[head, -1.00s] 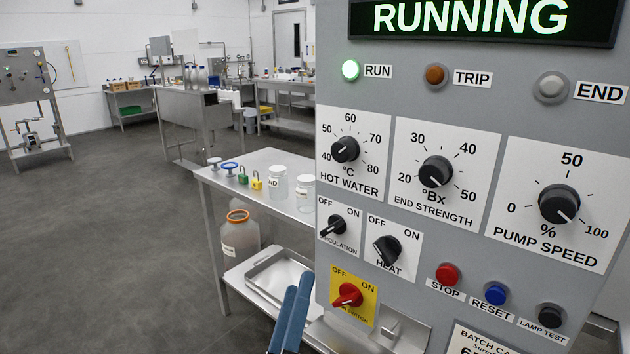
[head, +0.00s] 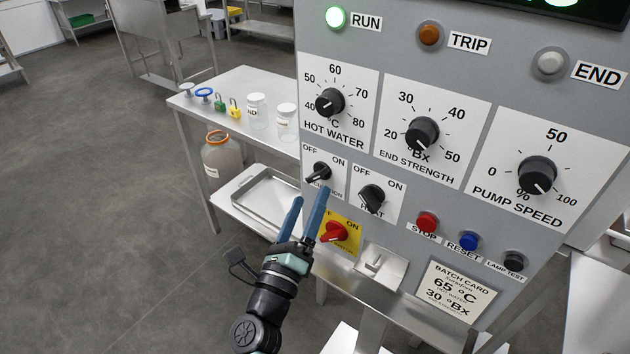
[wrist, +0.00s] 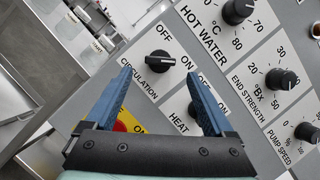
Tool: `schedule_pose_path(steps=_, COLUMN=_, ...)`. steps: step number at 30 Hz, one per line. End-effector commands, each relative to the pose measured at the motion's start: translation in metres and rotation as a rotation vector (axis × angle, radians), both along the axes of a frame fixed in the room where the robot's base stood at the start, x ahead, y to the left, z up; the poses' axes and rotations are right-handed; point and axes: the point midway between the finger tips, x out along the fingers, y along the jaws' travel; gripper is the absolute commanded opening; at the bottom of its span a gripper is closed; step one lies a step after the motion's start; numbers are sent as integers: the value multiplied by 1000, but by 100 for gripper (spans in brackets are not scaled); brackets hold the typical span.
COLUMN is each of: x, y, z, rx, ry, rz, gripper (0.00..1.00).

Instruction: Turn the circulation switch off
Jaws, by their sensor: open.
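The circulation switch (head: 319,172) is a black knob on a white plate marked OFF and ON, at the panel's lower left. It also shows in the wrist view (wrist: 160,61), where its bar lies along the line towards the ON mark. My gripper (head: 310,195) is open and empty, with two blue fingers pointing up at the panel, just below the switch. In the wrist view the fingertips (wrist: 158,73) stand apart to either side of the knob, and I see no contact. In the head view a finger partly hides the CIRCULATION label.
The black heat switch (head: 373,198) sits close to the right, and the red switch (head: 334,232) on a yellow plate sits just below, partly behind my fingers. A steel table (head: 240,90) with jars and padlocks stands left of the panel. The RUN lamp (head: 336,17) glows green.

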Motion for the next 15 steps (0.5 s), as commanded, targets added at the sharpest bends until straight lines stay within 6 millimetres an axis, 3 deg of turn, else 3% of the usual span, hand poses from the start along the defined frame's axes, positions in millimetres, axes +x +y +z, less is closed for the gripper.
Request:
schedule_pose_path(steps=6, x=31, y=-11, z=9, rx=0, ry=-1, rz=0, gripper=88)
schedule_pose_path(steps=15, x=43, y=-15, z=13, rx=-2, ry=1, rz=1, gripper=88)
